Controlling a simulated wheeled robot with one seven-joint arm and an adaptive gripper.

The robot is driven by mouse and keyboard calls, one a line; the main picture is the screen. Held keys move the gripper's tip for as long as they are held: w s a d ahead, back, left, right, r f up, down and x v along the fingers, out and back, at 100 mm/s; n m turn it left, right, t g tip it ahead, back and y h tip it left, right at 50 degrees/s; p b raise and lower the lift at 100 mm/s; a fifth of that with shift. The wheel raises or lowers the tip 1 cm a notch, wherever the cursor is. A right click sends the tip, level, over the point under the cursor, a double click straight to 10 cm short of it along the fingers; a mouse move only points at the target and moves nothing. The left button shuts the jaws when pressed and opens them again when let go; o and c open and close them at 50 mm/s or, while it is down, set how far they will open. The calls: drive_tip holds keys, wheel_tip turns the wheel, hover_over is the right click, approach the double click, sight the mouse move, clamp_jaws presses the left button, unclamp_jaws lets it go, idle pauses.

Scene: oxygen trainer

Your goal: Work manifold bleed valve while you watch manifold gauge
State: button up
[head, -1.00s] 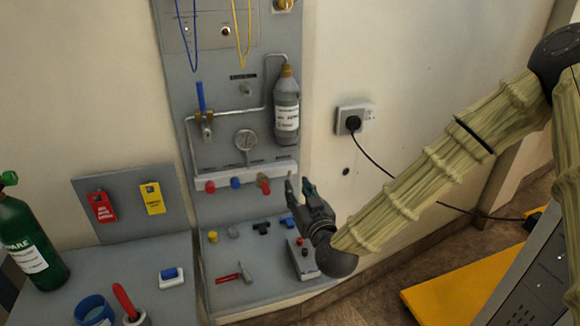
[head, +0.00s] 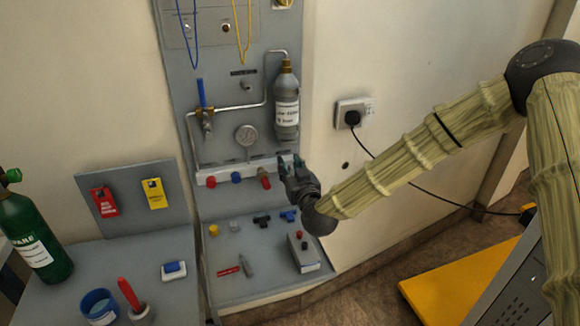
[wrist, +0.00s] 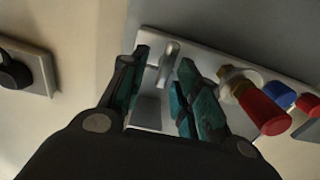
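The manifold (head: 220,173) is a pale bar across the grey panel, with red and blue knobs along it. The manifold gauge (head: 246,135) is a round dial above it; it is in clear view, but its reading is too small to make out. A small metal handle (wrist: 170,54), seemingly the bleed valve, sits at the manifold's end in the wrist view. My gripper (head: 290,165) is at the manifold's right end. In the wrist view its fingers stand open on either side of the handle, with gaps visible. The handle is hidden behind my gripper in the head view.
A red knob (wrist: 263,110) on a brass fitting stands close beside one finger. A grey bottle (head: 286,105) hangs above my gripper. A shelf (head: 225,290) below holds small fittings and a grey box (head: 304,252). A wall socket (head: 353,112) with a cable is to the right.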

clamp_jaws()
drive_tip(key=shift+a+n, duration=0.1)
drive_tip(key=shift+n, duration=0.2)
drive_tip(key=shift+s+a+f+n+b, duration=0.15)
drive_tip(key=shift+n+b, duration=0.1)
drive_tip(key=shift+n, duration=0.75)
drive_tip(key=shift+a+f+n+b, duration=0.1)
drive_tip(key=shift+a+n+b, duration=0.1)
drive_tip(key=shift+n, duration=0.8)
drive_tip(key=shift+d+r, duration=0.1)
unclamp_jaws()
